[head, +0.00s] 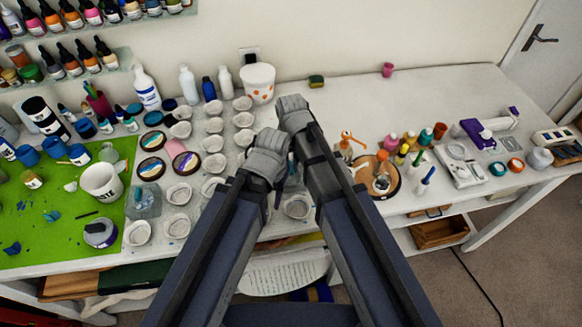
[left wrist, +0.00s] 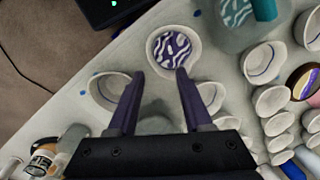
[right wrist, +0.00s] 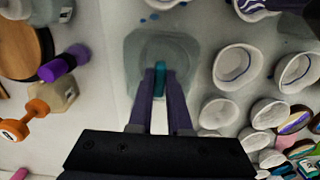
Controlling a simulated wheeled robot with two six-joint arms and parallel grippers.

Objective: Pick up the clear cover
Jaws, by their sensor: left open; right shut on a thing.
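A clear cover (right wrist: 138,62), a translucent grey-blue square with an upright teal handle (right wrist: 160,78), is under my right gripper in the right wrist view. My right gripper (right wrist: 160,98) is shut on that handle. I cannot tell whether the cover is touching the table. In the head view my right gripper (head: 293,112) mostly hides it. My left gripper (left wrist: 158,75) is open and empty, over white cups; one cup (left wrist: 172,48) just beyond its fingertips holds a purple-and-white patterned content. A similar translucent cover (head: 142,203) stands at the left in the head view.
Several white cups (head: 179,194) crowd the table left of my grippers. A wooden round board (head: 376,177) with small bottles stands to the right. A green mat (head: 45,225) with a white cup (head: 102,181) lies at far left. The back-right tabletop is largely clear.

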